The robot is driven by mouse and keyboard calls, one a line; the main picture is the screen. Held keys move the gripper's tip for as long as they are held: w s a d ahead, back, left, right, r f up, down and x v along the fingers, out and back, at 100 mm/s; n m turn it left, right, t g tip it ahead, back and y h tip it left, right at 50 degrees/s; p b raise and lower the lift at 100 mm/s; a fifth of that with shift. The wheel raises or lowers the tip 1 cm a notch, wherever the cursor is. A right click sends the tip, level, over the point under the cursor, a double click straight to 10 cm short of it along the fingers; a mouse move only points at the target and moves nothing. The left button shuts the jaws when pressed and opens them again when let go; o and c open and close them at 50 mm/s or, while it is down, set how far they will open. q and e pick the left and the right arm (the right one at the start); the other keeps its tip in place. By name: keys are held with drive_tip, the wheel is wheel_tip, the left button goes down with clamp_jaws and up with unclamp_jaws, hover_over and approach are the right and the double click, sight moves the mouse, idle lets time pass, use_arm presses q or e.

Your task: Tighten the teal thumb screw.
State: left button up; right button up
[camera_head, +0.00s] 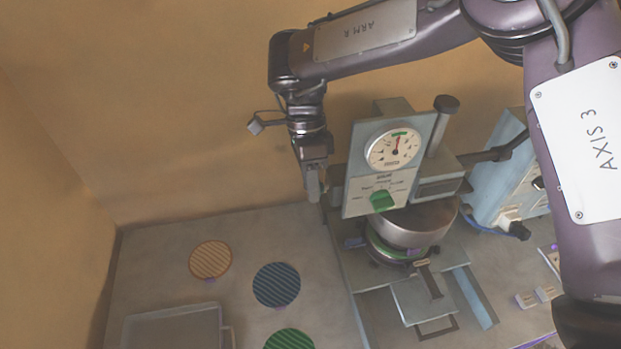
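The plate press stands right of centre, with a grey front panel (362,172), a round dial gauge (394,149) and a green knob (383,201). Below the panel is a wide metal cylinder (420,222) above a green-edged round part (392,252). My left gripper is not in view.
Orange (210,260), blue (277,285) and green (289,340) ribbed discs lie on the table left of the press. A clear tray (172,325) is at the front left. A light-blue box (497,185) with a cable stands right. My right arm covers the upper right.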

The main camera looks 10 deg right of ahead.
clamp_jaws()
